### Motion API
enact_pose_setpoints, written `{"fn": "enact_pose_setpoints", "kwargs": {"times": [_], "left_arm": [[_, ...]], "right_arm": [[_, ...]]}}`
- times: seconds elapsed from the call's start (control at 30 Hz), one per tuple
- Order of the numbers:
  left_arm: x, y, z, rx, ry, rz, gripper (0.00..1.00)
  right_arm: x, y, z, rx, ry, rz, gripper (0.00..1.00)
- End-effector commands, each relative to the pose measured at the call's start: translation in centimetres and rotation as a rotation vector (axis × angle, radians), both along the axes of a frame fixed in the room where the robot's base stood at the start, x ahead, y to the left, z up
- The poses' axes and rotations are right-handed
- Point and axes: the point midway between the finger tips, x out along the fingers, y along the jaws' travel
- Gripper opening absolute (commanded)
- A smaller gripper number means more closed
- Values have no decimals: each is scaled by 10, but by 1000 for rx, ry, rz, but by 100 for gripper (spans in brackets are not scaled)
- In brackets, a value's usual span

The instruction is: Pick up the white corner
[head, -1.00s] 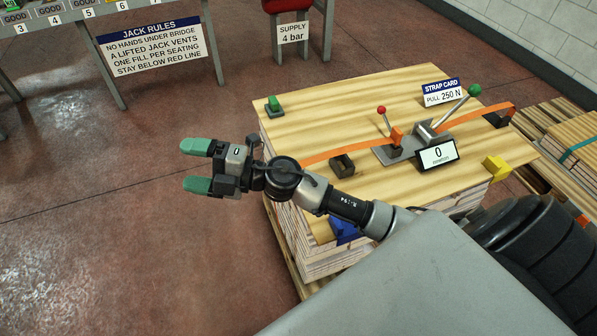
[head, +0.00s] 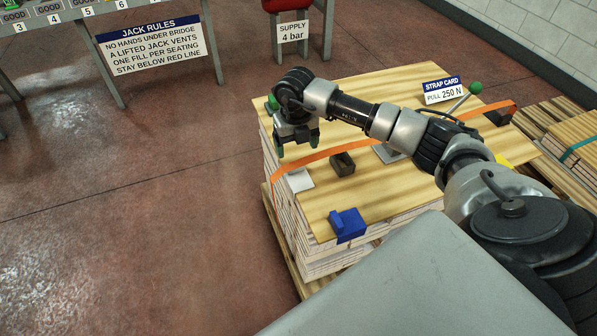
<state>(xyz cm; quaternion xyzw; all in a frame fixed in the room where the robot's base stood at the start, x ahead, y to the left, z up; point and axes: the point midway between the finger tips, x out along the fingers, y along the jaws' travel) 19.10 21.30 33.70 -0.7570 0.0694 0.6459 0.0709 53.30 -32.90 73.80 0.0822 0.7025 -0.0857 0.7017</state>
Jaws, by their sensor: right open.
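The white corner (head: 299,180) lies at the left edge of the wooden stack (head: 330,93), just below the orange strap (head: 309,159) in the head view. My right gripper (head: 297,147) points down near that edge, just above the white corner in the picture. Its two green-tipped fingers are apart with nothing between them. I cannot tell its exact height over the stack. My left gripper is out of view.
A blue corner (head: 347,224) sits at the front edge, a dark brown block (head: 342,163) on the top. A green corner is partly hidden behind my right gripper. A tensioner lever (head: 475,89) and a strap card (head: 443,91) stand at the far right.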

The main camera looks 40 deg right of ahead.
Motion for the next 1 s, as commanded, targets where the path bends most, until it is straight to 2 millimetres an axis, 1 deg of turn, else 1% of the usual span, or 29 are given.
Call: {"fn": "enact_pose_setpoints", "kwargs": {"times": [0.03,0.1,0.27,0.53,0.63,0.8,0.83,1.0], "left_arm": [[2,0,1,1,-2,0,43],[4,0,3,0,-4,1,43],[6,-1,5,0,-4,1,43],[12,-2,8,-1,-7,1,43],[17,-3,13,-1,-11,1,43],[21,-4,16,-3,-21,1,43],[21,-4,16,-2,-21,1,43],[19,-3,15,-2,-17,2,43]], "right_arm": [[0,1,-11,3,2,0,81],[0,1,-19,2,1,0,81],[-1,2,-29,3,0,2,81],[-5,5,-68,6,2,2,81],[-4,4,-75,5,-1,2,81],[-4,4,-74,5,-2,2,81],[-4,4,-74,5,-2,2,79],[-4,4,-74,5,-2,2,53]]}}
